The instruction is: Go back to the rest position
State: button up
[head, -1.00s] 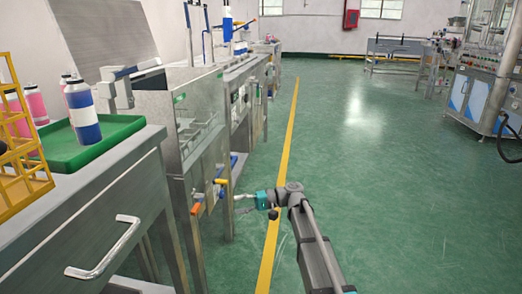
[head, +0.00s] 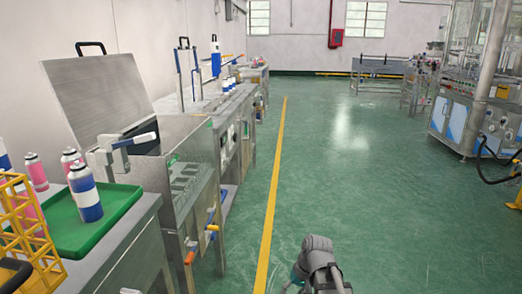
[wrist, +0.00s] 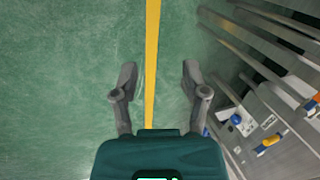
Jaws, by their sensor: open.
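My gripper (wrist: 157,80) shows in the wrist view with its two fingers spread apart. It is open and empty, above the green floor (wrist: 60,80) and the yellow floor line (wrist: 152,50). In the head view my arm shows at the bottom edge, right of the yellow line (head: 269,200). The gripper's fingers are hidden there, with only a bit of teal showing beside the arm.
A steel workbench (head: 100,265) on the left holds a green tray (head: 118,205) with a blue-and-white can (head: 85,192), beside a yellow rack (head: 35,240). Steel machines (head: 195,170) with valve handles line the left. The floor (head: 370,200) at right is clear.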

jog(key=s+d+r+h+p, duration=0.3)
jog(key=s+d+h, duration=0.15)
jog(key=d, duration=0.35)
notch_tip(320, 180, up, 38)
jog(key=p, duration=3.8)
jog(key=shift+a+f+y, duration=0.15)
jog(key=shift+a+y, duration=0.1)
jog(key=shift+y, duration=0.1)
jog(key=shift+a, duration=0.1)
